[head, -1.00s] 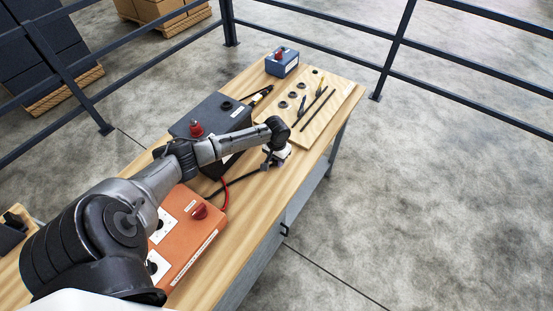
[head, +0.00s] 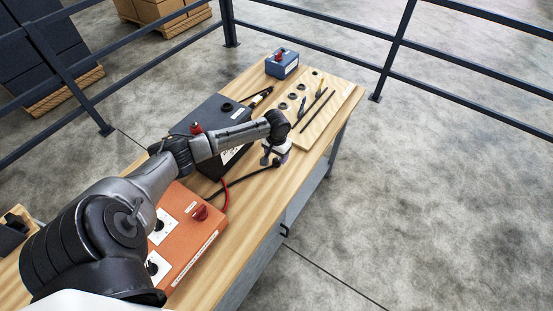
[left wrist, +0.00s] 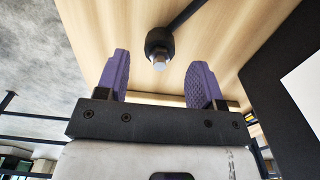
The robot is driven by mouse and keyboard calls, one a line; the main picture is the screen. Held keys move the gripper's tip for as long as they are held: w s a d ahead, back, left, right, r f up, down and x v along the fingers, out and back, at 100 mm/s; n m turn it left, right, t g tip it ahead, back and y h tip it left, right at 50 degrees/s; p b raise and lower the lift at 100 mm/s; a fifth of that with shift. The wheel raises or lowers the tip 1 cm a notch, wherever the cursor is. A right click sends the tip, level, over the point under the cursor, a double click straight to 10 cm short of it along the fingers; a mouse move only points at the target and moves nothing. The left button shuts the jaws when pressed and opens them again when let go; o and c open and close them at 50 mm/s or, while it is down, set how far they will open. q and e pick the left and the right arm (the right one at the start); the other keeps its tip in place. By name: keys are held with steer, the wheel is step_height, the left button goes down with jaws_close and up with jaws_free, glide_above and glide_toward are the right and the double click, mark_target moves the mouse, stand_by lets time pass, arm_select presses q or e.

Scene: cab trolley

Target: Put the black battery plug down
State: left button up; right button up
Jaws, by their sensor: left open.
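The black battery plug (left wrist: 158,40) lies on the wooden bench top in the left wrist view, with its pale metal tip toward my gripper and its black cable running off to the upper right. In the head view the plug (head: 276,163) is at the end of the black cable, beside the dark battery box (head: 215,115). My left gripper (left wrist: 160,62) is open, its purple fingers apart. The plug shows in the gap between them and appears clear of both. The left gripper (head: 275,157) is small in the head view. My right gripper is not in view.
An orange box (head: 186,235) with a red knob stands nearer me. A wooden board (head: 325,110) with holes and dark rods lies beyond the gripper. A blue box (head: 282,65) stands at the far end. The bench's right edge is close to the plug.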

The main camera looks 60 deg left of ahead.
mark_target(277, 159)
arm_select(q)
step_height(277, 159, up, 8)
steer(key=shift+f+p, duration=0.15)
steer(key=shift+p, duration=0.2)
steer(key=shift+d, duration=0.25)
steer(key=s+d+f+m, duration=0.1)
steer(key=d+f, duration=0.1)
steer(key=d, duration=0.2)
steer(key=s+d+f+m, duration=0.1)
steer(key=s+d+f, duration=0.1)
steer(key=d+f, duration=0.1)
steer(key=s+d+f+m, duration=0.1)
steer(key=s+d+f, duration=0.1)
steer(key=d, duration=0.3)
steer(key=shift+f+m, duration=0.2)
steer(key=shift+m, duration=0.2)
steer(key=s+d+f+m+t, duration=0.1)
steer(key=s+d+f+m, duration=0.2)
steer(key=s+d, duration=0.6)
steer(key=s+d+r+t, duration=0.2)
steer(key=s+d+r, duration=0.4)
steer(key=s+d, duration=0.3)
steer(key=shift+s+d+r+t, duration=0.3)
steer(key=shift+s+d, duration=0.1)
steer(key=shift+s, duration=0.1)
